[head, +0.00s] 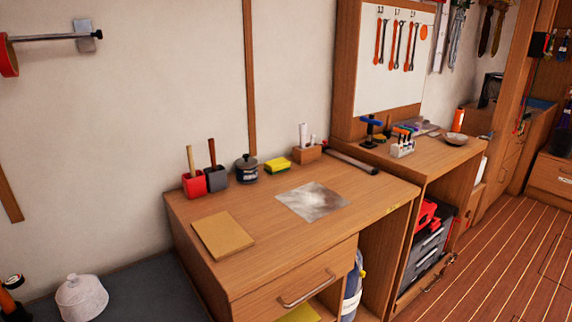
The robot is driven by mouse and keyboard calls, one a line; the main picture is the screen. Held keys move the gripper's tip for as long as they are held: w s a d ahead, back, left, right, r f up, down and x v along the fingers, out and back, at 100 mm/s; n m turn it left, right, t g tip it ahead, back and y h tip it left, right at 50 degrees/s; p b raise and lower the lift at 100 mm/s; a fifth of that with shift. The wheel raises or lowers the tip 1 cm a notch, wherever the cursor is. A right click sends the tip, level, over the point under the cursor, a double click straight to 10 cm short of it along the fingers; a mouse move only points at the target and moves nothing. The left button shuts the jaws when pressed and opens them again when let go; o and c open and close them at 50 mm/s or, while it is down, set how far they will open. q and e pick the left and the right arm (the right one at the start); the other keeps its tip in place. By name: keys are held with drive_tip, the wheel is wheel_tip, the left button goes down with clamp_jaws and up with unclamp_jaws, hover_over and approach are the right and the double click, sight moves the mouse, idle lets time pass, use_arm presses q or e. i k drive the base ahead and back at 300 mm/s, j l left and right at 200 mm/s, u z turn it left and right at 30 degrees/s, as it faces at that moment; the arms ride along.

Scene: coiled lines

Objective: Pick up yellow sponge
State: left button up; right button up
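The yellow sponge (278,164) lies near the back edge of the wooden desk (290,240), against the wall side. It has a darker layer along its lower side. It sits between a dark lidded jar (247,168) on its left and a wooden block holder (307,153) on its right. Nothing covers it from this view. Neither of my grippers shows in the head view.
A red cup (193,186) and a dark grey cup (216,180), each with a wooden handle, stand left of the jar. A grey sheet (312,201) and a tan pad (223,236) lie flat. The desk front is otherwise clear. A second workbench (440,152) adjoins at right.

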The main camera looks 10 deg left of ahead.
sight(280, 164)
drive_tip(key=i+l, duration=0.2)
drive_tip(key=l, duration=0.15)
drive_tip(key=i+l+u, duration=0.1)
drive_tip(key=l, duration=0.3)
drive_tip(key=i+l, duration=0.5)
drive_tip(key=l, duration=0.25)
drive_tip(key=i+l+u, duration=0.1)
drive_tip(key=l, duration=0.3)
drive_tip(key=i+l, duration=0.25)
drive_tip(key=l+u, duration=0.05)
drive_tip(key=l, duration=0.05)
